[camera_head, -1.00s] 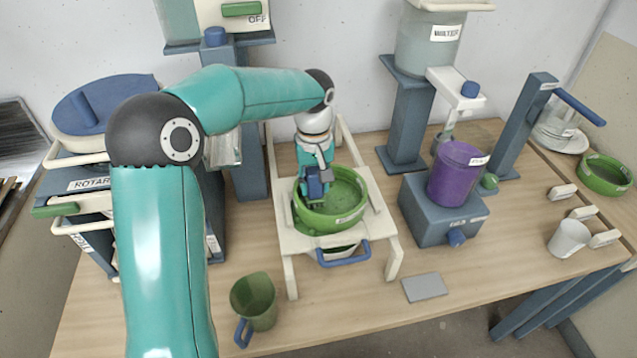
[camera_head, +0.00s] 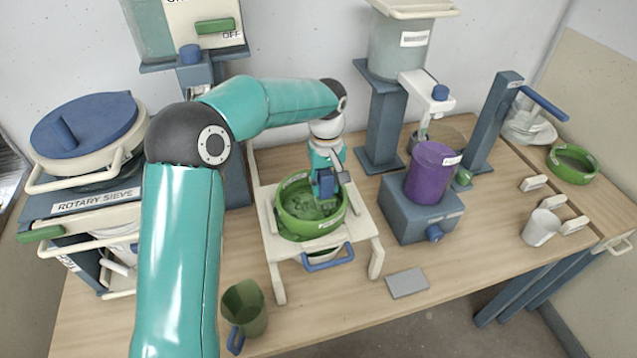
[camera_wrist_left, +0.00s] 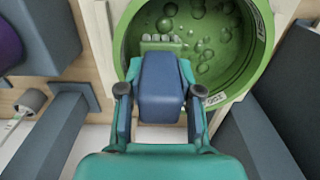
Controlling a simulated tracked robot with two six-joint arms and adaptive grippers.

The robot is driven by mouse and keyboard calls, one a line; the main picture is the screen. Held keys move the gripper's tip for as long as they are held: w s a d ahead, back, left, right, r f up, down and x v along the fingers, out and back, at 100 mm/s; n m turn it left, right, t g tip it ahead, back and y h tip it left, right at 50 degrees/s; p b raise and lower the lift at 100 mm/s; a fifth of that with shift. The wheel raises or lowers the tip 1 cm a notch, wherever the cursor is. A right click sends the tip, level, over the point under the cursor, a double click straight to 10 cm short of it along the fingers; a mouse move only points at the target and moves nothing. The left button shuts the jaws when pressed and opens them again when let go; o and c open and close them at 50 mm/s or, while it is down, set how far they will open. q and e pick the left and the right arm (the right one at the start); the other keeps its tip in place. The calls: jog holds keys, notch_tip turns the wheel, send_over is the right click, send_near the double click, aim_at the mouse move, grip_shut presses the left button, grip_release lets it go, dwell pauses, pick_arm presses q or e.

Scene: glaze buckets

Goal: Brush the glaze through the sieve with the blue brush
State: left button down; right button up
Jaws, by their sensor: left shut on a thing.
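The green sieve (camera_head: 285,219) sits on a cream stand (camera_head: 268,243) with bubbly green glaze inside it. My left gripper (camera_head: 326,184) is over the right part of the sieve, shut on the blue brush. In the left wrist view the blue brush (camera_wrist_left: 161,88) lies between the two fingers of the left gripper (camera_wrist_left: 160,97), with its pale bristles (camera_wrist_left: 160,41) down at the glaze in the sieve (camera_wrist_left: 262,60). I cannot tell how deep the bristles are. My right gripper is in neither view.
A purple container (camera_head: 432,172) stands on a grey-blue box right of the stand. A green jug (camera_head: 245,308) is at the table's front left, a grey slab (camera_head: 407,283) at the front. The rotary sieve machine (camera_head: 85,150) is at left. A white cup (camera_head: 541,227) stands at right.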

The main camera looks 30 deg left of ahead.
aim_at(302, 214)
pick_arm(q)
jog(key=shift+s+f, duration=0.1)
jog(key=shift+f, duration=0.1)
jog(key=shift+s+a+f+b, duration=0.1)
jog(key=shift+s+a+b, duration=0.15)
jog(key=shift+s+b, duration=0.25)
jog(key=shift+s+a+b, duration=0.45)
jog(key=shift+s+b, duration=0.05)
jog(key=shift+s, duration=0.35)
jog(key=shift+s+a+b, duration=0.45)
jog(key=shift+s, duration=0.35)
jog(key=shift+s+a+b, duration=0.2)
jog(key=shift+s+a, duration=0.05)
jog(key=shift+s, duration=0.25)
jog(key=shift+s+a+b, duration=0.2)
jog(key=shift+s+a, duration=0.05)
jog(key=shift+s, duration=0.25)
jog(key=shift+w+d+r+p, duration=0.2)
jog(key=shift+w+d+p, duration=0.15)
jog(key=shift+w, duration=0.05)
jog(key=shift+w+d+p, duration=0.6)
jog(key=shift+w+d, duration=0.4)
jog(key=shift+w, duration=0.2)
jog(key=shift+w+d+p, duration=0.6)
jog(key=shift+w+d, duration=0.4)
jog(key=shift+w, duration=0.15)
